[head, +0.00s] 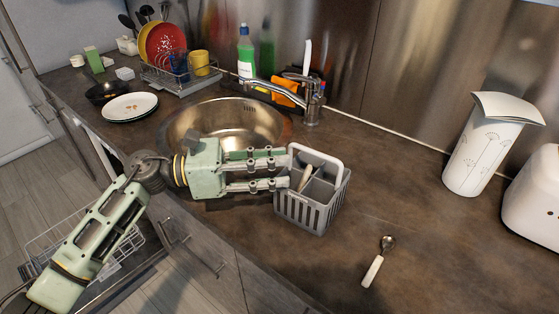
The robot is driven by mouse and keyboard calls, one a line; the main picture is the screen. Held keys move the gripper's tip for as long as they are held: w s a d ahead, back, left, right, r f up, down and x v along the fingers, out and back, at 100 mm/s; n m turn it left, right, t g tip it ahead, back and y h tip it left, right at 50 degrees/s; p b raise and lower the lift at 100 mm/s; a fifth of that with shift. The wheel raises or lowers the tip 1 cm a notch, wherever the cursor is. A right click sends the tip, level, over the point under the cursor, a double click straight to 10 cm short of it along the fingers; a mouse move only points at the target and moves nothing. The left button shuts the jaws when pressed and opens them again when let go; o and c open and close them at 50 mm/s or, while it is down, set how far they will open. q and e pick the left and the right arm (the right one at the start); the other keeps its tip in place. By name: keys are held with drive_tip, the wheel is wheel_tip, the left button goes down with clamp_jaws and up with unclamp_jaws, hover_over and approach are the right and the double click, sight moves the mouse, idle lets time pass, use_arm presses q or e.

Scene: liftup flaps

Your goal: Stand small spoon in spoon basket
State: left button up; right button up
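The small spoon (374,270) lies flat on the brown counter at the lower right, its metal bowl pointing away and its white handle toward the front edge. The grey spoon basket (308,213) stands upright on the counter right of the sink, with a white arched handle and divided compartments. A light-coloured utensil (305,178) leans inside its left part. My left gripper (287,171) reaches in from the left with its fingers apart at the basket's left rim. I cannot tell whether it touches the basket. The spoon is well to the right of this gripper. My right gripper is not in view.
A round sink (236,121) with a faucet (300,95) lies behind my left arm. A white canister (484,150) and a white toaster (535,205) stand at the right. Plates (130,106) and a dish rack (185,82) are at the far left. The counter around the spoon is clear.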

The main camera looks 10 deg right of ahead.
use_arm(q)
drive_tip(key=w+a, duration=0.1)
drive_tip(key=a, duration=0.9)
drive_tip(key=shift+a, duration=0.3)
drive_tip(key=shift+w, duration=0.1)
